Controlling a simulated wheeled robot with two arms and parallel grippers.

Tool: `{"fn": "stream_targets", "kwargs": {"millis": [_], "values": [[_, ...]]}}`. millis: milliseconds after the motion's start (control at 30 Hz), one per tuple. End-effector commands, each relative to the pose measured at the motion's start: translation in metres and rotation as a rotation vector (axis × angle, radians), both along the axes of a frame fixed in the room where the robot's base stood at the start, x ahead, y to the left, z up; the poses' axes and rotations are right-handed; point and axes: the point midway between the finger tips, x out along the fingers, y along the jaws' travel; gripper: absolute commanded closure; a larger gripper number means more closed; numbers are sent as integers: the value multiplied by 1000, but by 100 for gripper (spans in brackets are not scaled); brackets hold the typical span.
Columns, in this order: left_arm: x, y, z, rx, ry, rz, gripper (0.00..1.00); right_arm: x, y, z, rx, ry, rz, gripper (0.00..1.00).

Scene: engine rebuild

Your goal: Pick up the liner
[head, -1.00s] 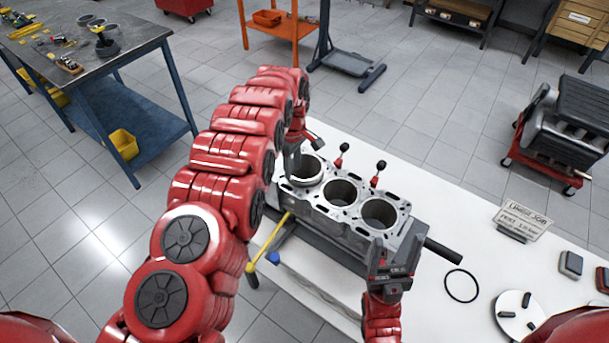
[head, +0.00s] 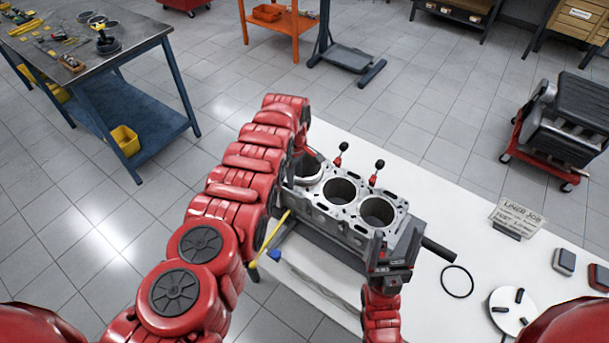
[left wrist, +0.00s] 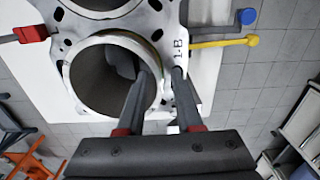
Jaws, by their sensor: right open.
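The liner (head: 310,174) is a grey metal sleeve at the left end bore of the engine block (head: 338,219). In the left wrist view the liner (left wrist: 92,80) is a wide ring with a dark inside. My left gripper (left wrist: 161,72) straddles its wall: one finger is inside the liner, the other is outside over the block's top face. A gap shows between the fingers, so it is open. My right gripper (head: 393,256) is open and empty at the block's front right corner.
Two red-and-black knobbed posts stand behind the block. A black ring (head: 457,281), a white disc (head: 513,310) and a sign card (head: 517,217) are on the white table to the right. The table's middle right is mostly clear.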

Motion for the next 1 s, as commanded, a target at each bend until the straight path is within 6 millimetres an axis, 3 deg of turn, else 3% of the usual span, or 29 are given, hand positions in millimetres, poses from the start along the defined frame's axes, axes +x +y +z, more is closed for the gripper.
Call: {"fn": "stream_targets", "kwargs": {"millis": [33, 100, 133, 1000], "values": [[-4, -1, -7, 0, 9, -1, 86, 0, 0, -2, 0, 0, 0, 32], [-4, -1, -7, -1, 10, -1, 99, 0, 0, -2, 0, 0, 0, 32], [-4, -1, -7, -1, 10, -1, 100, 0, 0, -2, 0, 0, 0, 32], [-5, -3, -9, -2, 11, -3, 100, 0, 0, -2, 0, 0, 0, 32]]}}
